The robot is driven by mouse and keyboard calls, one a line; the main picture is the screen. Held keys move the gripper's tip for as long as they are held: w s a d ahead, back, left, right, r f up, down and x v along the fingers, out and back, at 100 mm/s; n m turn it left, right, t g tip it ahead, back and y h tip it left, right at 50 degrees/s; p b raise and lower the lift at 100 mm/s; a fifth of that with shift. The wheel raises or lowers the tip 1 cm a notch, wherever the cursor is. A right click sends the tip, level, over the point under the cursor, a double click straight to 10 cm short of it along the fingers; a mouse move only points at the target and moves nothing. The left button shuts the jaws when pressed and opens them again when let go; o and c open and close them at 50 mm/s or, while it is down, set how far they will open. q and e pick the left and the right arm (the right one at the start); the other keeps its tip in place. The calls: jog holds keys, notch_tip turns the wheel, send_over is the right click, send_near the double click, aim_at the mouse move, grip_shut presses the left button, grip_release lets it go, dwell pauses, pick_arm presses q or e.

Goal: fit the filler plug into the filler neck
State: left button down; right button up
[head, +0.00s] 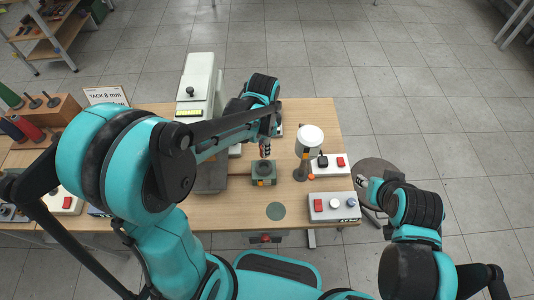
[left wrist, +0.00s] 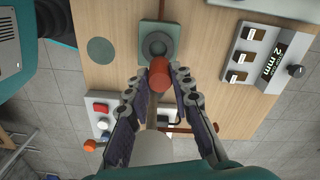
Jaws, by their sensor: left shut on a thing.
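The filler plug, an orange-red cylinder (left wrist: 158,72), is held between the fingertips of my left gripper (left wrist: 157,80). In the head view this gripper (head: 265,147) points down above the green block, and its fingers mostly hide the plug. The filler neck is a dark ring (left wrist: 158,45) on top of the green square block (left wrist: 142,56). The block also shows in the head view (head: 263,181). The plug appears close to the neck and apart from it, though the height gap is hard to judge.
A white round-headed lamp (head: 310,138) stands just right of the block. Button boxes (head: 334,206) lie on the right of the wooden table (head: 235,218). A tall pale machine (head: 199,80) stands behind left. A green disc (head: 275,211) marks the clear front area.

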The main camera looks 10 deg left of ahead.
pick_arm(q)
jog(key=f, duration=0.1)
jog(key=f+b, duration=0.1)
jog(key=f, duration=0.2)
jog(key=shift+s+f, duration=0.25)
jog(key=shift+f, duration=0.1)
jog(key=shift+w+f+b, duration=0.1)
jog(key=shift+f+b, duration=0.35)
jog(key=shift+f, duration=0.25)
notch_tip(320, 180, down, 3)
jog(key=shift+r+b, duration=0.1)
jog(key=shift+b, duration=0.4)
jog(key=c, duration=1.8)
grip_release()
jog(key=o, duration=0.5)
